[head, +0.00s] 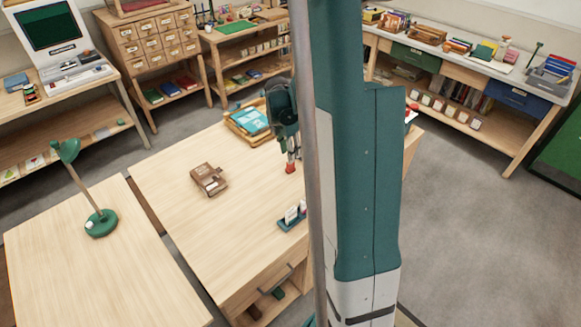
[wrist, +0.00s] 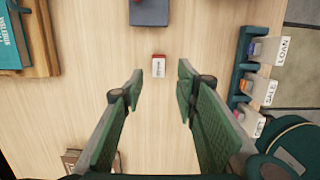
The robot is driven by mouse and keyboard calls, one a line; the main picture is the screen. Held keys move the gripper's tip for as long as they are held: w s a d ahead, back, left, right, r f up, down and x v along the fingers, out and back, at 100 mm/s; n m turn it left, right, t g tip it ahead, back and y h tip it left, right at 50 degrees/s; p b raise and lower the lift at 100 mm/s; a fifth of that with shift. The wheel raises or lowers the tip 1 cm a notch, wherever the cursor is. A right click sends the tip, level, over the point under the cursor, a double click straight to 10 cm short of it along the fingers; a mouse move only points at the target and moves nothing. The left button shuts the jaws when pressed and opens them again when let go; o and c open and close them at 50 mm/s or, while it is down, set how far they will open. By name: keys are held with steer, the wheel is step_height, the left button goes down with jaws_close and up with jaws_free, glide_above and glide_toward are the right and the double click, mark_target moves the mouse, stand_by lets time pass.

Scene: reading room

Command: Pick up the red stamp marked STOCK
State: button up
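A small red block with a white label, the stamp (wrist: 158,66), stands on the wooden table in the wrist view. Its lettering is too small to read surely. In the head view a red piece, which looks like the same stamp (head: 290,168), shows right below my gripper (head: 291,156). In the wrist view my gripper (wrist: 160,76) is open, its two green fingers spread left and right. The stamp lies just beyond the fingertips, roughly centred between them, with nothing held. How high the fingertips are above the table is hard to tell.
A teal rack (wrist: 243,70) with stamps labelled LOAN and SALE, plus another, stands right of the gripper. A dark block (wrist: 149,12) lies beyond the stamp. A wooden tray (wrist: 45,40) holds teal books at left. A brown box (head: 208,180) sits on the table.

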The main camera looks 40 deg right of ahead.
mark_target(291, 166)
steer(key=shift+f, duration=0.1)
steer(key=shift+d+f, duration=0.2)
steer(key=shift+f, duration=0.95)
steer(key=shift+f, duration=0.1)
steer(key=shift+w+d+f+b, duration=0.1)
steer(key=shift+d+f+b, duration=0.15)
steer(key=shift+f, duration=1)
steer(key=shift+d+f+b, duration=0.15)
steer(key=shift+f+b, duration=0.1)
steer(key=shift+f, duration=0.95)
steer(key=shift+c, duration=0.5)
steer(key=c, duration=0.7)
